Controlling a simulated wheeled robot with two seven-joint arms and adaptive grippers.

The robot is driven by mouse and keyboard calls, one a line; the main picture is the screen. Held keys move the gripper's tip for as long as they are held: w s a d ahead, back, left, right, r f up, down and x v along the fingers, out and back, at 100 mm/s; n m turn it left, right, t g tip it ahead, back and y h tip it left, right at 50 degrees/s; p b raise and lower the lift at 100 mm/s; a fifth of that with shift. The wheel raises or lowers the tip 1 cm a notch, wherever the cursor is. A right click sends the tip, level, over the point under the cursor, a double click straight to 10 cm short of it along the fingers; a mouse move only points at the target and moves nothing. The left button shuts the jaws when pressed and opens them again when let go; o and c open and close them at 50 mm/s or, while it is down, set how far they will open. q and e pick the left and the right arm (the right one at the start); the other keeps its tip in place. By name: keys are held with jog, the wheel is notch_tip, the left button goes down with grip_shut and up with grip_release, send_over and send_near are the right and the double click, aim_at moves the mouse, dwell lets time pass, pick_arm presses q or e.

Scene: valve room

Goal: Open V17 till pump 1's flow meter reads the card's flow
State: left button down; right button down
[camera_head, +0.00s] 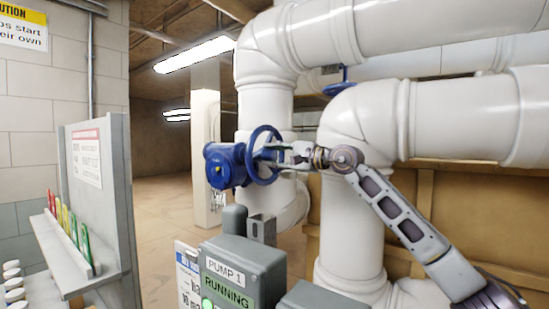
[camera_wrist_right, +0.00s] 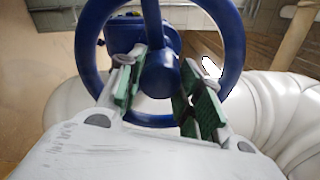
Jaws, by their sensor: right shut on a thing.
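A blue valve (camera_head: 224,165) with a blue handwheel (camera_head: 250,150) sits on the white pipework in the middle of the head view; I cannot read a tag on it. My right gripper (camera_head: 275,153) reaches it from the right and is shut on the handwheel. In the right wrist view the handwheel (camera_wrist_right: 232,50) fills the upper middle, and the green-padded fingers stand either side of its lower rim and hub. A grey box (camera_head: 240,258) reads "PUMP 1 RUNNING" with a green light. No flow meter reading is legible. My left gripper is not in view.
A grey board (camera_head: 115,150) with a red-headed sheet (camera_head: 87,158) and a shelf of coloured tags (camera_head: 68,225) stands at left. A blue-headed card (camera_head: 188,275), too small to read, is beside the pump box. Large white pipes (camera_head: 365,125) crowd the right. A second blue handwheel (camera_head: 340,87) is behind.

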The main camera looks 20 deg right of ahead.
jog(key=shift+f, duration=0.15)
jog(key=c, duration=1)
grip_release()
jog(key=shift+f, duration=0.2)
